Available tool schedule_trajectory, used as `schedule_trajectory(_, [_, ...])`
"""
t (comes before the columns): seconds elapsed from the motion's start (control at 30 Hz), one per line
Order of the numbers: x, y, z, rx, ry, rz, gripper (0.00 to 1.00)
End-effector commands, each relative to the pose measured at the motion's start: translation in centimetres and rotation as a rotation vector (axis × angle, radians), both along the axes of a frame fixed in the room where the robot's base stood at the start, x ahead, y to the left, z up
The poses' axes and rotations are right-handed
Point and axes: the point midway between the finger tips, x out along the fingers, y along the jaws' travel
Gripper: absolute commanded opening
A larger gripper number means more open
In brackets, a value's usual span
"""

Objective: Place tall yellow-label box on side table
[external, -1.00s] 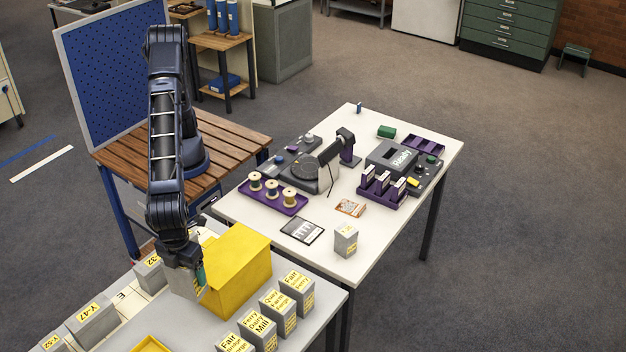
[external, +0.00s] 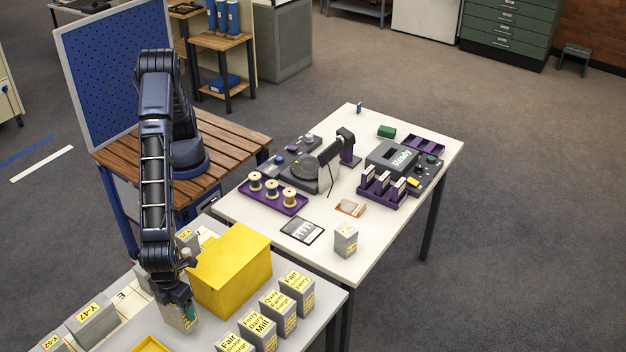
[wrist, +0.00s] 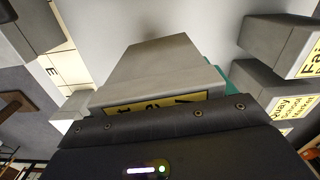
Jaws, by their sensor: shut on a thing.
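My gripper (external: 184,306) is shut on a grey box with a yellow label (external: 178,320), low over the grey-topped front table (external: 206,330). The held box (wrist: 160,62) fills the middle of the wrist view, with part of its yellow label (wrist: 160,104) showing; the label text is not readable. A teal finger pad (wrist: 222,74) shows at its right side. I cannot tell whether the box touches the tabletop.
A large yellow box (external: 235,268) stands right of my gripper. A row of grey labelled boxes (external: 272,308) lies along the right edge; others (external: 93,320) stand at left. A yellow tray (external: 150,344) is in front. The white table's front part is mostly clear.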

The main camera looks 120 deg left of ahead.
Motion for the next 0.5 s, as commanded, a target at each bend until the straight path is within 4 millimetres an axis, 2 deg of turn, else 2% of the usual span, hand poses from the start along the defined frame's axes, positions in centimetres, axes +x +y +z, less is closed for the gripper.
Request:
schedule_trajectory(0.1, [0.0,-0.1,-1.4,-0.001,-0.001,-0.001,0.47])
schedule_trajectory(0.37, [0.0,-0.1,-2.9,-0.001,0.0,-0.001,0.47])
schedule_trajectory(0.5, [0.0,0.0,-4.8,0.001,0.001,0.0,0.47])
